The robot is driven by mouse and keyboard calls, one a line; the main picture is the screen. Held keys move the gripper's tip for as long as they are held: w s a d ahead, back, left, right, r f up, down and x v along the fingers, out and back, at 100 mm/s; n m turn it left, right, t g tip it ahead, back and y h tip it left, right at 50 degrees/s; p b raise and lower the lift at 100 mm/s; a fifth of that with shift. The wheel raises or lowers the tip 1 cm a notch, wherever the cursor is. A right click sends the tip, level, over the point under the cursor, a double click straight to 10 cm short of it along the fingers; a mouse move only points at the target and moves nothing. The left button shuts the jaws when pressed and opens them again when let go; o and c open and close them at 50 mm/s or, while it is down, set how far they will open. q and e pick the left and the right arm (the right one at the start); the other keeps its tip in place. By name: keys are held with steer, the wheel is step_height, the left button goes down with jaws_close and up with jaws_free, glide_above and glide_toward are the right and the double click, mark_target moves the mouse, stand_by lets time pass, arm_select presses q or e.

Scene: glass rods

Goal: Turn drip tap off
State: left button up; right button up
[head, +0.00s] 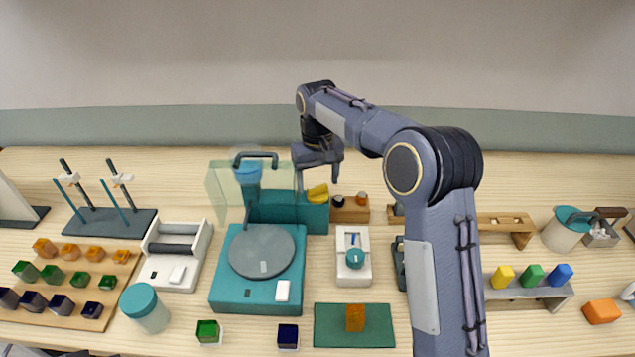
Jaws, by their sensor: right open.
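A yellow tap lever (317,194) sits on the teal block at the back right of a teal machine (225,292) with a round grey disc (261,251). My right gripper (318,184) points down just above and around the lever, its fingers apart on either side of it. Whether a finger touches the lever cannot be told. A clear guard (222,190) and a teal container (247,172) stand at the machine's back, left of the gripper. My left gripper is out of view.
A small wooden block with knobs (349,212) stands close right of the lever. A white box with a teal dial (354,259) stands in front of it. My right arm hides part of the bench's right side. Clear bench lies behind the machine.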

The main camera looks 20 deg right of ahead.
steer(key=shift+f, duration=0.65)
steer(key=c, duration=1)
steer(key=shift+r+m+p, duration=0.2)
steer(key=shift+m+p, duration=0.45)
steer(key=shift+m, duration=0.25)
steer(key=m, duration=0.2)
steer(key=shift+f+m+p, duration=0.15)
steer(key=shift+m+p, duration=0.25)
steer(key=o, duration=1)
